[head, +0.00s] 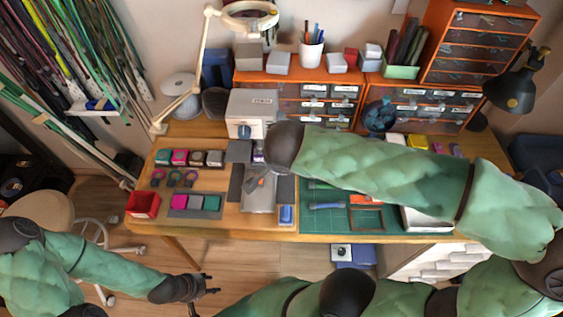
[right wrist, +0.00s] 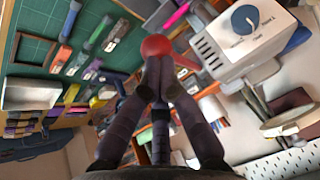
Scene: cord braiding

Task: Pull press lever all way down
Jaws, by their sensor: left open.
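The press (head: 250,113) is a pale box with a dial, standing at the back of the table left of the middle; it also shows at the upper right of the right wrist view (right wrist: 238,42). Its lever ends in a red ball knob (right wrist: 157,46). My right gripper (right wrist: 162,66) has its fingers together, with the fingertips right at the knob; whether they touch it is hard to tell. In the head view my right wrist hides the knob and these fingers. My left gripper (head: 212,287) is open and empty, low in front of the table.
Colored blocks (head: 198,157) and a red box (head: 143,204) are left of the press. A green cutting mat (head: 335,222) with tools lies to the right. Orange drawer units (head: 330,100) and a lamp arm (head: 203,50) stand behind.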

